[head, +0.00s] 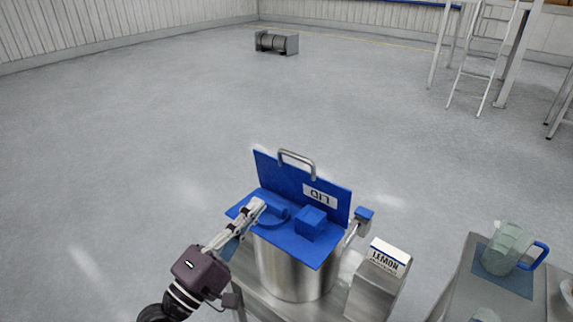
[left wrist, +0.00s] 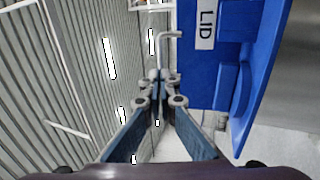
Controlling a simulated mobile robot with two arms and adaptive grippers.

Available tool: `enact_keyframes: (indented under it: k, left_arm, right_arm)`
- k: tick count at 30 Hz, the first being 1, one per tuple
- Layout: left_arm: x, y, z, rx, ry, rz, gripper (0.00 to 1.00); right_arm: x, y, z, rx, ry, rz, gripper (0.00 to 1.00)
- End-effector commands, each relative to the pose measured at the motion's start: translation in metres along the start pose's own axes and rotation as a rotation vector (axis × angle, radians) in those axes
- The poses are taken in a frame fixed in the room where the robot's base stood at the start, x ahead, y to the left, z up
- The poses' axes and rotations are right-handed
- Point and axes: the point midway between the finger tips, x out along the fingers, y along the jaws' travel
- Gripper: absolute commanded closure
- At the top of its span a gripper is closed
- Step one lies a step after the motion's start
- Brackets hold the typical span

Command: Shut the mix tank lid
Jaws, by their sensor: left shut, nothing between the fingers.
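The mix tank (head: 290,269) is a steel cylinder with a flat blue top. Its blue lid (head: 275,171) stands upright, open, at the far edge of that top, with a LID label and a metal handle (head: 297,157) on its upper edge. In the left wrist view the lid (left wrist: 203,75) fills the right of centre and its handle (left wrist: 168,36) shows near the top. My left gripper (head: 260,204) is shut and empty, over the left side of the tank top, in front of the lid. It also shows in the wrist view (left wrist: 158,78). My right gripper is not visible.
A grey box labelled LEMON (head: 378,280) stands right of the tank. A jug with a blue handle (head: 505,249) stands on a table (head: 460,290) at the right. A ladder (head: 478,65) and a dark machine (head: 277,42) are far back. The floor behind the tank is clear.

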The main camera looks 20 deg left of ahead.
Motion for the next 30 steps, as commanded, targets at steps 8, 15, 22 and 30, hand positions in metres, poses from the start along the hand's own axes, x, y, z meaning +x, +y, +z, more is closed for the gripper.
enact_keyframes:
  k: [8, 15, 22, 30]
  left_arm:
    - [0.043, 0.004, -0.001, 0.002, 0.003, 0.003, 1.0]
    - [0.081, 0.004, 0.0, 0.002, 0.001, 0.003, 1.0]
    - [0.107, 0.002, 0.0, 0.003, 0.0, 0.001, 1.0]
    - [0.115, 0.0, 0.0, 0.003, 0.0, -0.001, 1.0]
  right_arm:
    - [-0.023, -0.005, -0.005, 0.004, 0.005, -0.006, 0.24]
    - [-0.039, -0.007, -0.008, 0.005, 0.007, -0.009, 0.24]
    - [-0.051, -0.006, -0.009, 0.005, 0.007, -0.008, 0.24]
    - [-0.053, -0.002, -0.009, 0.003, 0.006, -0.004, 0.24]
